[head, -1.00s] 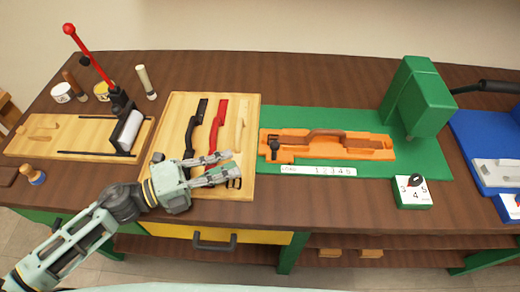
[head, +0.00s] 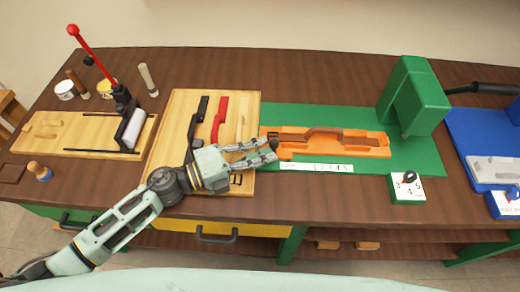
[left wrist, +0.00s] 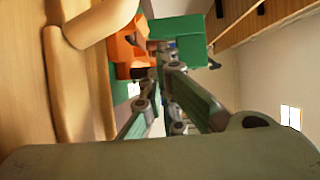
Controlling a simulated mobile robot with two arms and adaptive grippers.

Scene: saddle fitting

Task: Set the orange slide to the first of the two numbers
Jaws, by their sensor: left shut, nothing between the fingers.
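The orange slide (head: 335,141) lies in an orange fixture on a green base plate (head: 425,155). A black knob (head: 275,144) is at its left end. A white scale strip (head: 330,168) with numbers up to 5 lies in front of it. My left gripper (head: 272,150) is shut with nothing held. Its fingertips are beside the knob and partly cover the slide's left end; whether they touch it I cannot tell. In the left wrist view, orange parts (left wrist: 122,50) appear beyond the fingers. My right gripper is not in view.
A green press head (head: 415,98) stands at the back right of the plate. A small box with a number dial (head: 407,187) stands at the front right. A wooden tray (head: 165,135) with black, red and pale handles lies left of the slide, under my arm.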

